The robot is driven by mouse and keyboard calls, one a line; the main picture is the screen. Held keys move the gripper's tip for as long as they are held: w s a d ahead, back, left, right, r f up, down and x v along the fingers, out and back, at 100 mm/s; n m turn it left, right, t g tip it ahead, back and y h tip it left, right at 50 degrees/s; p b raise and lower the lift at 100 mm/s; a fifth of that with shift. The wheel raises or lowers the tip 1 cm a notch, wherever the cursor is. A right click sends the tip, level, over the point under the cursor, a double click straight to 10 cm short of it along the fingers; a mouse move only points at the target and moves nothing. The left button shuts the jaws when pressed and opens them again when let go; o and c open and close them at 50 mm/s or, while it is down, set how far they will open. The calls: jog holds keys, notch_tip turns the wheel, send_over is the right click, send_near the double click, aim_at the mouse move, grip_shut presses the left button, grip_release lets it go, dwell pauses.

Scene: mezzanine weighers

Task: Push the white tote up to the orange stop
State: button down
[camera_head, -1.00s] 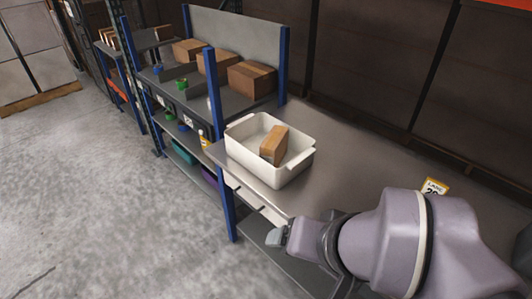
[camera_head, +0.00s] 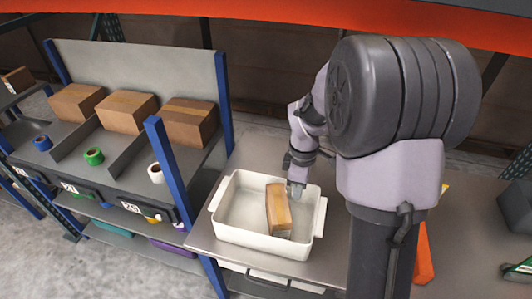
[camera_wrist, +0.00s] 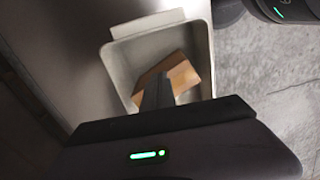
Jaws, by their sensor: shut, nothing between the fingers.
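The white tote (camera_head: 262,243) stands upright on the grey metal bench and holds one brown carton (camera_head: 279,211). The tote (camera_wrist: 107,72) and carton (camera_wrist: 183,76) also show in the wrist view. My gripper (camera_head: 296,192) is shut and empty, pointing down at the tote's right part beside the carton. In the wrist view its dark fingers (camera_wrist: 158,94) overlap the carton. I cannot tell whether they touch the tote or carton. An orange piece (camera_head: 423,255), likely the stop, stands on the bench right of the tote, partly hidden behind my arm.
A blue-post rack (camera_head: 170,170) stands left of the tote, close to its left end. Its shelf carries several cartons (camera_head: 127,111) and tape rolls (camera_head: 94,157). A dark bin (camera_head: 518,208) is at the far right. Bench surface shows between tote and orange piece.

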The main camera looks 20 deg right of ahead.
jog(key=f+b, duration=0.1)
jog(key=f, duration=0.2)
jog(key=f+b, duration=0.2)
jog(key=f, duration=0.2)
jog(key=f+b, duration=0.2)
jog(key=f, duration=0.2)
jog(key=shift+s+d, duration=0.35)
jog(key=shift+d, duration=0.05)
jog(key=shift+s+d+r+b, duration=0.1)
jog(key=shift+s+d+b, duration=0.15)
jog(key=shift+s+d, duration=0.25)
jog(key=shift+s+d+r+b, duration=0.1)
jog(key=shift+s+d+b, duration=0.15)
jog(key=shift+d, duration=0.4)
jog(key=shift+s+d+r, duration=0.1)
jog(key=shift+s+d, duration=0.2)
jog(key=shift+d, duration=0.2)
jog(key=shift+s+d, duration=0.2)
jog(key=shift+d, duration=0.05)
jog(key=s+d+p, duration=0.4)
jog(key=s+d, duration=0.4)
jog(key=d, duration=0.4)
jog(key=s+d+p, duration=0.4)
jog(key=s+d, duration=0.4)
jog(key=d, duration=0.4)
jog(key=shift+s+p, duration=0.25)
jog(key=shift+p, duration=0.1)
jog(key=shift+d, duration=0.1)
